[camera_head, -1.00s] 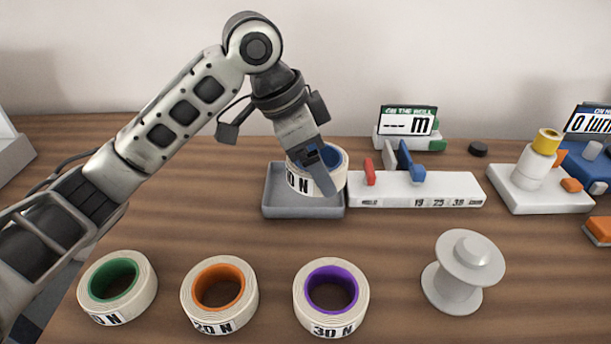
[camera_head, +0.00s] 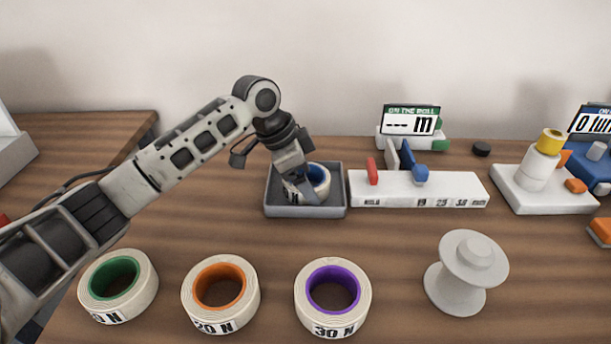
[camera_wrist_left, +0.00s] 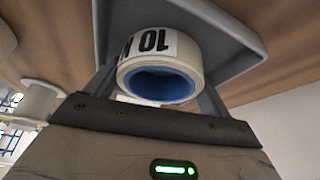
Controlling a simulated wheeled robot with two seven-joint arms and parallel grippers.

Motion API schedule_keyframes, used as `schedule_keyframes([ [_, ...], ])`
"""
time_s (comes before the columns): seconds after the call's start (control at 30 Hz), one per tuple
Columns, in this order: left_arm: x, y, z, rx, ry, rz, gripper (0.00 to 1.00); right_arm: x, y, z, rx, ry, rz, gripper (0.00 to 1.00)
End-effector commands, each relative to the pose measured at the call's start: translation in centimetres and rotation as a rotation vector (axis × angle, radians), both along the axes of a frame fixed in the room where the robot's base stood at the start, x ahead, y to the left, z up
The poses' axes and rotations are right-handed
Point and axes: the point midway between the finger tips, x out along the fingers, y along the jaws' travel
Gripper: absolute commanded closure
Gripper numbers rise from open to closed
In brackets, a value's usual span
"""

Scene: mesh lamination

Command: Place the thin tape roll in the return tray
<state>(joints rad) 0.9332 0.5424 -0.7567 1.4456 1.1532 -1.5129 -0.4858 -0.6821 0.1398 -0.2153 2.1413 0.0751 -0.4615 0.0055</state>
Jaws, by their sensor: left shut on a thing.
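The tape roll with the blue core (camera_head: 319,177) is inside the grey tray (camera_head: 308,211), low between its walls. My left gripper (camera_head: 305,194) reaches into the tray and is shut on this roll. In the left wrist view the roll (camera_wrist_left: 187,47) sits between the two fingers, its label reading "10" and its blue core facing the camera. The tray (camera_wrist_left: 262,75) shows behind it there. I cannot tell whether the roll touches the tray floor. My right gripper is not in view.
Rolls with green (camera_head: 118,287), orange (camera_head: 220,294) and purple (camera_head: 333,298) cores lie in front. A grey spool (camera_head: 466,272) stands at the front right. A white block with levers (camera_head: 440,191) stands close right of the tray. Table is clear left of the tray.

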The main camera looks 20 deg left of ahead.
Motion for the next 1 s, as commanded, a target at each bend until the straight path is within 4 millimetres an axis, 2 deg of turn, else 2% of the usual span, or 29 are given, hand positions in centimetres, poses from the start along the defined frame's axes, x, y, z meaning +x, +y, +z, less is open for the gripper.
schedule_keyframes([
  [0.23, 0.0, 0.0, -0.1, -0.001, -0.001, 0.001, 0.49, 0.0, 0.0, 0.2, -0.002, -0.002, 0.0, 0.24],
  [0.27, 0.0, 0.0, -0.2, 0.0, -0.001, 0.0, 0.13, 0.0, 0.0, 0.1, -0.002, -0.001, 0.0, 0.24],
  [0.3, 0.0, 0.0, -0.2, 0.0, -0.001, 0.0, 0.09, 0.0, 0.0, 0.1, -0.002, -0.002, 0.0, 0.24],
  [0.67, 0.0, 0.1, 0.4, 0.0, -0.003, 0.001, 0.09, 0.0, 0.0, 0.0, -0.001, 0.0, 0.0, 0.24],
  [0.77, -0.2, 0.6, 1.8, 0.0, -0.005, 0.001, 0.09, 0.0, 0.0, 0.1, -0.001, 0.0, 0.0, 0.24],
  [1.0, -1.2, 2.5, 6.5, 0.001, -0.006, 0.002, 0.09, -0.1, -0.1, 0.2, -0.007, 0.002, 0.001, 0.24],
])
